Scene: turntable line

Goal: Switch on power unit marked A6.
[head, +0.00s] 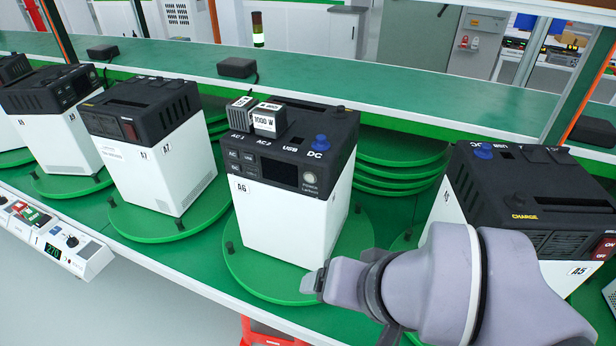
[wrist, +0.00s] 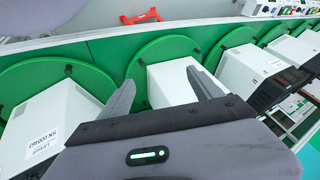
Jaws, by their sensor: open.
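The power unit marked A6 (head: 285,215) is a white box with a black top, upright on a green turntable disc. Its sloped front panel has a dark display (head: 276,168) and a round pale button (head: 310,178). Two plugs (head: 255,118) sit in its AC 1 and AC 2 sockets, and a blue cap (head: 321,143) is at DC. My gripper (head: 312,281) is low in front of A6's right corner, below the panel. The wrist view shows its two fingers (wrist: 160,76) spread and empty, with a white unit (wrist: 180,84) beyond; its mark is hidden.
Unit A5 (head: 583,268), with a red ON/OFF switch, stands right, partly behind my arm. Unit A7 (head: 150,150) and others stand left on green discs (head: 165,225). A control box (head: 50,235) is on the bench's front edge. Black blocks (head: 237,67) lie on the rear ledge.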

